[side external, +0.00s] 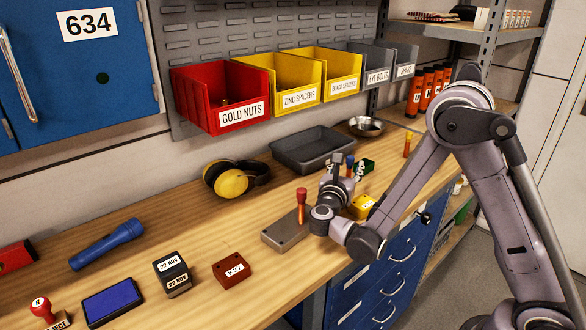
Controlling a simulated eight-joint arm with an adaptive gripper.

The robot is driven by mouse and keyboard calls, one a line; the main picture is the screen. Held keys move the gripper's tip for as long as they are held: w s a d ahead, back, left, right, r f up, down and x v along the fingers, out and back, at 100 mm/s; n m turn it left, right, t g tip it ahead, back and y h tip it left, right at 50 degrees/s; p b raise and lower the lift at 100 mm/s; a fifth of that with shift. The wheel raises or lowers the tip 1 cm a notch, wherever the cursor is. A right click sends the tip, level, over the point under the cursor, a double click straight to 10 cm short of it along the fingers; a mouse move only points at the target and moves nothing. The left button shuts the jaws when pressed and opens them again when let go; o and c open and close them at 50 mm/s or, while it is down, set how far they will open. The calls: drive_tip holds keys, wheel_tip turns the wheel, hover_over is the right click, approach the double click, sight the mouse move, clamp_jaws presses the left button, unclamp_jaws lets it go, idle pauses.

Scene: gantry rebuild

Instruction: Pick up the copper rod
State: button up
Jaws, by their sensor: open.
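I cannot tell for certain which thing is the copper rod. A thin upright orange-brown piece (407,145) stands towards the bench's far right. A red-headed upright piece (301,205) stands at a grey metal block (287,234) in the middle of the bench. My gripper (340,164) is low over the bench, just right of and beyond the red-headed piece. It is open, and I see nothing held.
Near my gripper are a grey tray (310,152), a yellow block (361,207) and a steel bowl (366,126). Yellow earmuffs (232,184) lie left. Wall bins (222,92) overhang the back.

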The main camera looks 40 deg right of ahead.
sight(351, 156)
drive_tip(key=shift+r+x, duration=0.2)
drive_tip(key=shift+x, duration=2.45)
drive_tip(key=shift+w+a, duration=0.1)
clamp_jaws()
